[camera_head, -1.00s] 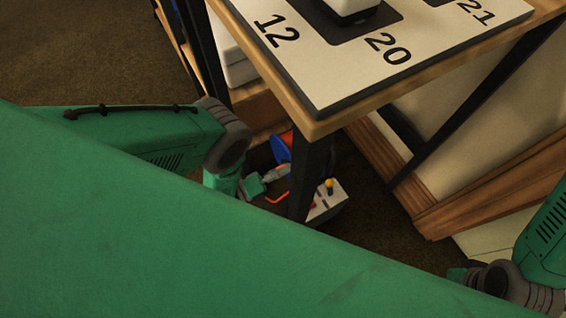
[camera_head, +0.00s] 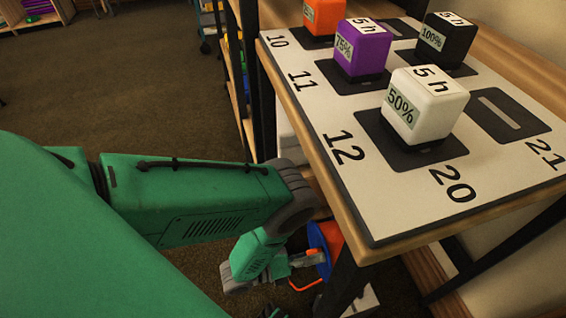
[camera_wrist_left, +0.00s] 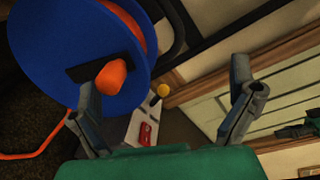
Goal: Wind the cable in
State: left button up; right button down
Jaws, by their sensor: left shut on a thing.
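The cable reel (camera_head: 318,240) has blue flanges and an orange core. It stands low beside the table leg, partly hidden. In the left wrist view its blue flange (camera_wrist_left: 45,50) fills the upper left, with an orange knob (camera_wrist_left: 114,75) on its face. Orange cable (camera_wrist_left: 35,152) runs out at the left; a short bit of cable (camera_head: 304,288) shows in the head view. One finger overlaps the knob in the wrist view; the contact is unclear.
A table (camera_head: 380,245) with numbered places and coloured blocks, including a white block (camera_head: 425,103), stands above the reel. A pale box (camera_wrist_left: 148,128) with a yellow knob and red switch sits beside the reel. A dark and green part at the wrist view's right edge may be my right gripper.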

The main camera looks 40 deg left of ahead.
pick_arm(q)
jog(key=shift+s+d+r+h, duration=0.15)
jog(key=shift+s+r+h, duration=0.2)
jog(key=shift+r, duration=0.4)
jog(key=shift+c, duration=0.5)
jog(key=shift+s+a, duration=0.25)
jog(key=shift+s, duration=0.1)
jog(key=c, duration=0.6)
jog(key=shift+s+a+f, duration=0.1)
jog(key=shift+s+a, duration=0.05)
jog(key=shift+s, duration=0.05)
jog(key=shift+c, duration=0.4)
jog(key=f+p+v, duration=0.1)
jog(key=p+v, duration=0.7)
jog(key=v, duration=0.6)
jog(key=shift+a+f+p, duration=0.15)
jog(key=shift+f+p, duration=0.15)
jog(key=shift+f, duration=0.1)
pick_arm(e)
notch_tip(320, 180, up, 9)
jog(key=shift+s, duration=0.25)
pick_arm(q)
jog(key=shift+s, duration=0.1)
pick_arm(e)
jog(key=shift+r, duration=0.1)
